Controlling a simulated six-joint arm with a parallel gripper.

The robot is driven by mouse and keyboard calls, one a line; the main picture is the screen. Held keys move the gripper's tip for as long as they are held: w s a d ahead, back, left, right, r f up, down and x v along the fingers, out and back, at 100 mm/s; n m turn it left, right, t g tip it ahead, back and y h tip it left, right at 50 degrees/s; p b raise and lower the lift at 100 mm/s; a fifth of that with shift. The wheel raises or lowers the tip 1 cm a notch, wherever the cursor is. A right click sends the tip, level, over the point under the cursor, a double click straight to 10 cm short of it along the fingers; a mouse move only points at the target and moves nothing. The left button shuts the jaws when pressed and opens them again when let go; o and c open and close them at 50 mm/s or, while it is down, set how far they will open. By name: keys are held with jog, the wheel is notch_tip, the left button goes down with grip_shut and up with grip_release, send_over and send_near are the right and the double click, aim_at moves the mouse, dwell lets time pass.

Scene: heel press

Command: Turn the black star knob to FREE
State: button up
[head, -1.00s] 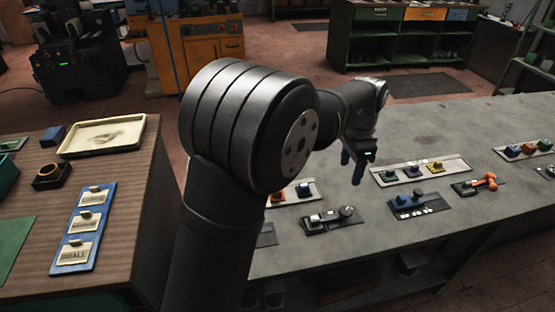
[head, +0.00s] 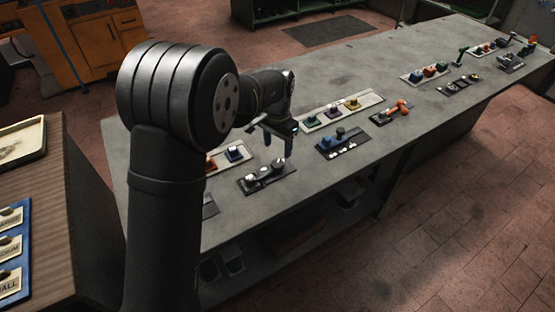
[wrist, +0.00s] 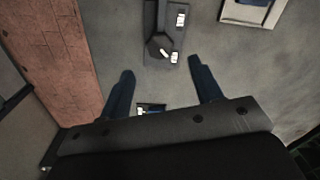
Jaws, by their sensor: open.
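A black knob (wrist: 158,45) with a white mark sits on a dark plate (wrist: 163,14) with white labels in the wrist view. Its outline looks many-sided; the label words are too small to read. My gripper (head: 277,153) is above this plate. In the wrist view my gripper (wrist: 161,66) is open, its two blue fingers apart and empty, with the black knob just beyond the gap between the tips.
Another dark plate with a blue block and black knob (head: 340,132) lies to the right, near an orange handle (head: 397,107). More controls stand farther along the grey bench (head: 400,150). Bare bench surrounds the plates.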

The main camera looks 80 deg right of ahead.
aim_at(278, 163)
notch_tip(278, 163, down, 7)
dwell(0.3)
grip_shut()
